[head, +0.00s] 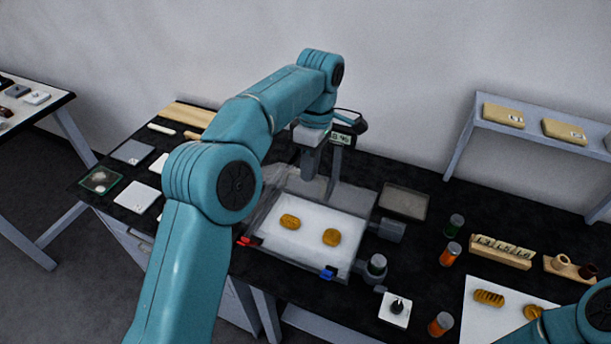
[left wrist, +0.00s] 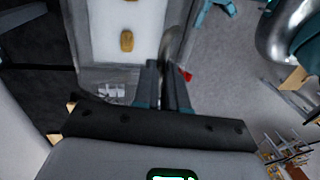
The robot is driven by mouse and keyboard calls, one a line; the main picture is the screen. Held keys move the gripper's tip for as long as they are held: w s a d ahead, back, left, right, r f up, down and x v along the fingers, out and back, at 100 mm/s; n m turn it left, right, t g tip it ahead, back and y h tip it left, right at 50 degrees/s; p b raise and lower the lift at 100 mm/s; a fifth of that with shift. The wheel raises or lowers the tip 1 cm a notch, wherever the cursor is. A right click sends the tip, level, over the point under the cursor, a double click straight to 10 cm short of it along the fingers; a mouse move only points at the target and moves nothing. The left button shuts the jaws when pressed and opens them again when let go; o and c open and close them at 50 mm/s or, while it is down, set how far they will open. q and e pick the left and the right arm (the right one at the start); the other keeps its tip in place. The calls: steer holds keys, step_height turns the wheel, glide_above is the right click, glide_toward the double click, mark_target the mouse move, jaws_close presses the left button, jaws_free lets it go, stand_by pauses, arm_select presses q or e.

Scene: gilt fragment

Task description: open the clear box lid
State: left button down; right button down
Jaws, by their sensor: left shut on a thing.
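The clear box (head: 352,262) stands on the black bench, with a white floor and two gilt fragments, one left (head: 289,221) and one right (head: 332,237). Red clips (head: 248,240) and a blue clip (head: 328,272) sit at its front edge. My left gripper (head: 320,182) is over the box's back part, pointing down, its fingers close together on what looks like the clear lid. The lid is see-through, so its exact angle is hard to tell. The wrist view shows the fingers (left wrist: 163,80) beside the white floor and a fragment (left wrist: 127,41). My right gripper is out of view.
A small display (head: 341,139) stands behind the gripper. A grey tray (head: 404,202) lies right of the box. A green-banded jar (head: 455,224) and orange jars (head: 450,254) stand further right. Flat plates (head: 138,197) lie at the left. A shelf (head: 535,122) is at back right.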

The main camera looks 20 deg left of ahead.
arm_select(q)
steer(key=shift+w+f, duration=0.3)
steer(key=shift+w, duration=0.1)
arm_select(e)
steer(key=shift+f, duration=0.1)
arm_select(q)
steer(key=c, duration=1.4)
jaws_free()
steer(key=shift+f, duration=0.1)
steer(key=shift+o, duration=1.1)
steer(key=shift+w+a+f, duration=0.1)
steer(key=shift+w+f, duration=0.25)
steer(key=shift+w, duration=0.45)
steer(key=shift+s+r, duration=0.4)
steer(key=shift+s, duration=0.15)
steer(key=shift+w+f, duration=0.1)
steer(key=shift+w, duration=0.2)
steer(key=shift+s, duration=0.1)
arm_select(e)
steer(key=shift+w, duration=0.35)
